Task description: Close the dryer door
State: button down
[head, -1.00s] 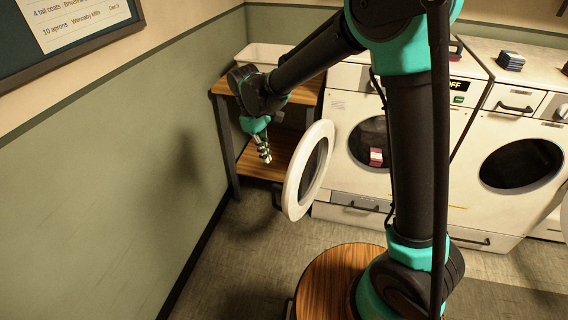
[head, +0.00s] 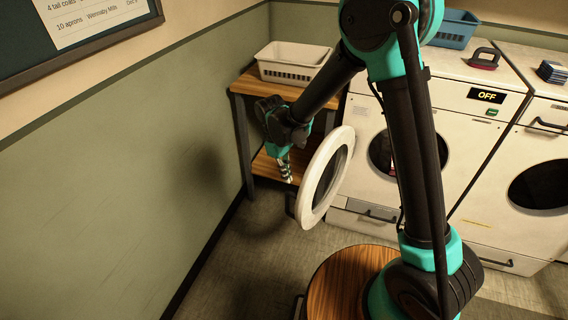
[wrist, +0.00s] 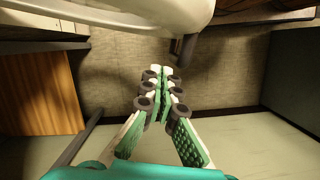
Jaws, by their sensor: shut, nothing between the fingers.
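The round dryer door (head: 327,177), white-rimmed with a dark window, stands swung open at the left of the front dryer (head: 380,120). The dryer's opening (head: 392,155) is partly hidden behind my arm. My gripper (head: 286,170) is shut and empty, pointing down just left of the door's outer face. A small gap seems to lie between them in the head view. In the wrist view my gripper (wrist: 163,85) has its fingertips together, and the pale curved door rim (wrist: 150,12) crosses the top.
A wooden shelf table (head: 245,84) with a white basket (head: 290,73) stands in the corner behind my gripper. The green wall (head: 110,170) is on the left. An iron-like red and grey object (head: 484,59) sits on the dryer top. Another machine (head: 540,150) stands at right.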

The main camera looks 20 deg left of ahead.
jog(key=shift+s+d+r, duration=0.1)
jog(key=shift+s+d, duration=0.1)
jog(key=shift+d, duration=0.45)
jog(key=shift+s+d+f, duration=0.1)
jog(key=shift+s+d, duration=0.15)
jog(key=shift+d, duration=0.35)
jog(key=shift+s+d+r, duration=0.1)
jog(key=shift+s+d, duration=0.1)
jog(key=shift+d, duration=0.45)
